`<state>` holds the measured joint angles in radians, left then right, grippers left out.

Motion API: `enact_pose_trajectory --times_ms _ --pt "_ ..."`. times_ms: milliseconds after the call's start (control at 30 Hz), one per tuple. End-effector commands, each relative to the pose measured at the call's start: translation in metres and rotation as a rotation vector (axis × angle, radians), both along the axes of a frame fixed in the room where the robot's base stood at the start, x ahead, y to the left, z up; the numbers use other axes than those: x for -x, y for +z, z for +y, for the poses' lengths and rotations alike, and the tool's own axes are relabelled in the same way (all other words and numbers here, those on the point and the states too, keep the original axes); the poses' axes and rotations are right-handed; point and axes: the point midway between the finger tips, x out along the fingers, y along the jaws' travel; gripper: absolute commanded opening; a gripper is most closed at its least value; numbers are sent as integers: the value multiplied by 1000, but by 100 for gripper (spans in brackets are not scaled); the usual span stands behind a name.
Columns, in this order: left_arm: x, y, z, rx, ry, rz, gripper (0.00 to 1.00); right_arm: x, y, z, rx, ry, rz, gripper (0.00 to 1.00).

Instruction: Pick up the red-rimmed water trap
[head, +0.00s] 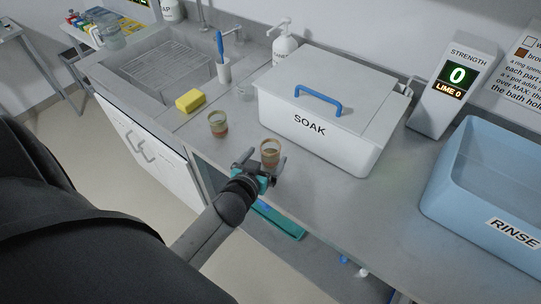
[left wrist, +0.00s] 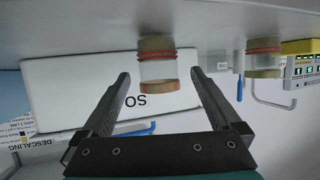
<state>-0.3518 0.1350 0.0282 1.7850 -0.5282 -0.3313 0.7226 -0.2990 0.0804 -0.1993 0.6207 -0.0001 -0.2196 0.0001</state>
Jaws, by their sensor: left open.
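Two small clear traps with tan tops stand on the grey counter. The nearer trap (head: 270,152) is in front of the SOAK box, at the tips of my left gripper (head: 259,166). In the left wrist view, which is upside down, this trap (left wrist: 157,74) shows a red ring and sits centred between the open fingertips (left wrist: 160,76), with gaps on both sides. The other trap (head: 218,123) stands farther left; it also shows a red ring in the left wrist view (left wrist: 263,60). My left gripper is open and empty. My right gripper is not in view.
The white SOAK box (head: 345,145) with a blue handle is close behind the nearer trap. A blue RINSE tub (head: 460,190) is at the right. A yellow sponge (head: 190,100), a brush cup (head: 223,70) and a sink (head: 165,75) are at the left. Bare counter lies right of the gripper.

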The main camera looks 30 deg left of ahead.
Motion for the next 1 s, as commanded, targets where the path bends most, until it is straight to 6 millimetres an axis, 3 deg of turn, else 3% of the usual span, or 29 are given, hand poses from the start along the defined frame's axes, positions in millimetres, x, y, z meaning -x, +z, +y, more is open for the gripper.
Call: enact_pose_trajectory --times_ms 333,700,1000 --pt "-22 -10 4 1 -1 1 97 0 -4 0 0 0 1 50" --pt "-60 -28 11 0 0 1 97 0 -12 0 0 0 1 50" --pt "-62 -29 12 0 0 1 97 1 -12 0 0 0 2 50"
